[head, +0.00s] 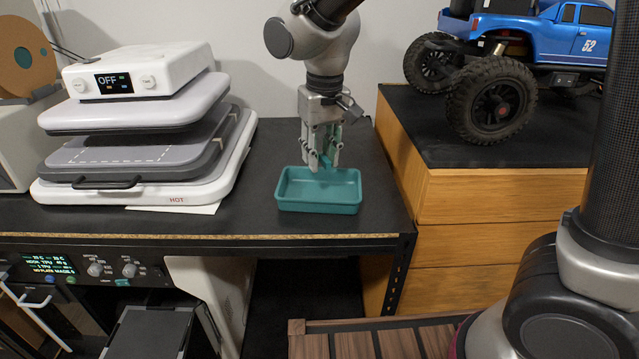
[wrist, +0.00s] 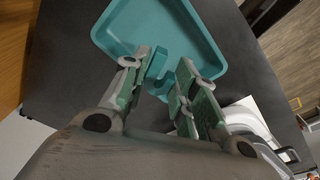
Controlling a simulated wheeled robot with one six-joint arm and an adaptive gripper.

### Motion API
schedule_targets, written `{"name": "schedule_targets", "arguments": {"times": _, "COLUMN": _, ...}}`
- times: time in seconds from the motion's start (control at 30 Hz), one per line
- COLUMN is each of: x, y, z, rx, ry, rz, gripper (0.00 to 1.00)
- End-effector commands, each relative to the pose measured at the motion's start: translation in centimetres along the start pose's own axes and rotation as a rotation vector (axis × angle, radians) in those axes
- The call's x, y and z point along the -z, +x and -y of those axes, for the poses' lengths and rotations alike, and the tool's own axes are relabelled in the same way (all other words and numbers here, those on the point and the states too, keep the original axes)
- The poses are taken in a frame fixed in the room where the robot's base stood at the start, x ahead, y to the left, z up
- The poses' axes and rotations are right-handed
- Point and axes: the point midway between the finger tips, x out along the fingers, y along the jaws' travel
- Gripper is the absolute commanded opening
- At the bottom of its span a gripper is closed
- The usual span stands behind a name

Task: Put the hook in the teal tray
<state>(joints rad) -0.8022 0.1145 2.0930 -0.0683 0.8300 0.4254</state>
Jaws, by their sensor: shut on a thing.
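The teal tray (head: 318,205) sits on the black bench top near its front right part. It also shows in the wrist view (wrist: 112,28), beyond my fingertips. My gripper (head: 321,162) points down over the tray's back part and is shut on the hook (head: 325,160). The hook is a small teal piece, close to the tray in colour. In the wrist view the hook (wrist: 158,72) sits between the two fingers, against the tray behind it. The fingers partly hide it. I cannot tell whether it touches the tray floor.
A heat press (head: 140,130) with stacked plates, marked HOT, stands left of the tray. A wooden drawer cabinet (head: 500,197) with a blue crawler truck (head: 560,38) on it rises to the right. The bench around the tray is clear.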

Motion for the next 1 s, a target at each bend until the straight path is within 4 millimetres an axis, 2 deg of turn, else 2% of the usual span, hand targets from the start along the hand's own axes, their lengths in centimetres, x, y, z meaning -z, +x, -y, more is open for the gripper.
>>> {"name": "schedule_targets", "arguments": {"times": 0.1, "x": -0.4, "y": 2.4, "z": 0.0, "rx": -0.002, "ry": 0.000, "rz": 0.005, "gripper": 0.18}}
{"name": "schedule_targets", "arguments": {"times": 0.5, "x": -0.9, "y": 7.4, "z": 0.0, "rx": -0.002, "ry": 0.000, "rz": 0.004, "gripper": 0.18}}
{"name": "schedule_targets", "arguments": {"times": 0.9, "x": -0.9, "y": 7.9, "z": 0.0, "rx": -0.001, "ry": 0.000, "rz": 0.002, "gripper": 0.18}}
{"name": "schedule_targets", "arguments": {"times": 0.93, "x": -0.9, "y": 7.9, "z": 0.0, "rx": -0.001, "ry": 0.000, "rz": 0.001, "gripper": 0.32}}
{"name": "schedule_targets", "arguments": {"times": 1.0, "x": -0.9, "y": 7.9, "z": 0.0, "rx": -0.001, "ry": 0.000, "rz": 0.001, "gripper": 0.45}}
